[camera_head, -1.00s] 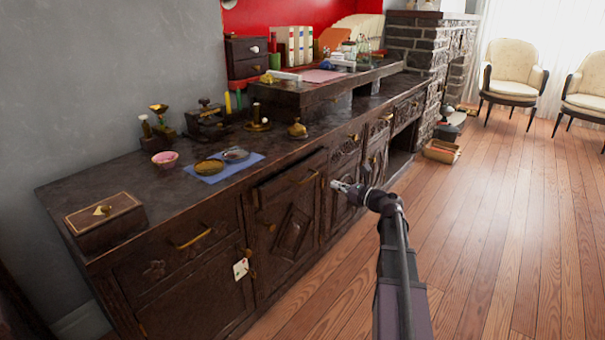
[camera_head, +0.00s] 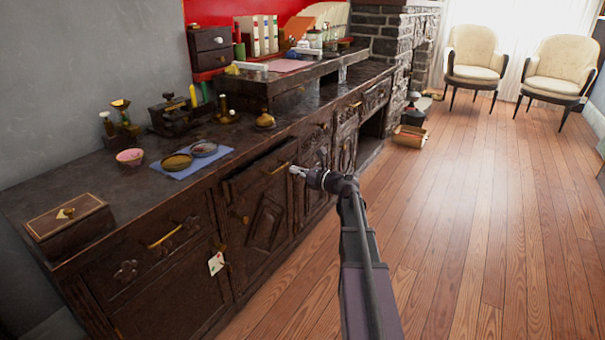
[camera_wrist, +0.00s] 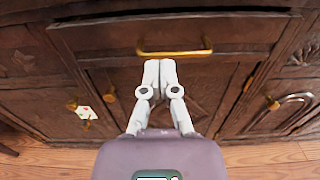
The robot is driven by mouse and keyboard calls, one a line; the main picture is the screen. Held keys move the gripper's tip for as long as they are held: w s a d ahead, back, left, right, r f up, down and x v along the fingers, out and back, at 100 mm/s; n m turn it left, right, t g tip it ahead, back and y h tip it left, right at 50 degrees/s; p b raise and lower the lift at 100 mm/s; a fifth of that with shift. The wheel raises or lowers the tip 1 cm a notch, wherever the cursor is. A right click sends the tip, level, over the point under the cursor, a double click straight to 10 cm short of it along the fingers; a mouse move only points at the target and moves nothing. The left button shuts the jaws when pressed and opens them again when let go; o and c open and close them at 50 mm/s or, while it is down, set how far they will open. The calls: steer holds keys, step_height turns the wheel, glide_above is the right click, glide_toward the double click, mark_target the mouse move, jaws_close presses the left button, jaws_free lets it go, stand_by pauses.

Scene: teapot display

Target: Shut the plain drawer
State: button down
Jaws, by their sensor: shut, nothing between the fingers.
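The plain drawer (camera_head: 258,180) is in the cabinet's middle section, pulled out a little, with a dark gap showing behind its front. It has a smooth dark wooden front and a brass bar handle (camera_head: 275,168). In the wrist view its front (camera_wrist: 105,39) spans the top, with the handle (camera_wrist: 175,53) just above my fingertips.
The cabinet top (camera_head: 85,180) holds a wooden box (camera_head: 70,222), a pink bowl (camera_head: 130,157) and dishes on a blue cloth (camera_head: 183,175). Another drawer with a brass handle (camera_head: 165,236) is to the left. The wooden floor (camera_head: 480,210) to the right is open.

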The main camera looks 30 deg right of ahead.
mark_target(267, 161)
steer(key=x, duration=0.9)
steer(key=shift+w+a, duration=0.15)
steer(key=shift+w, duration=0.15)
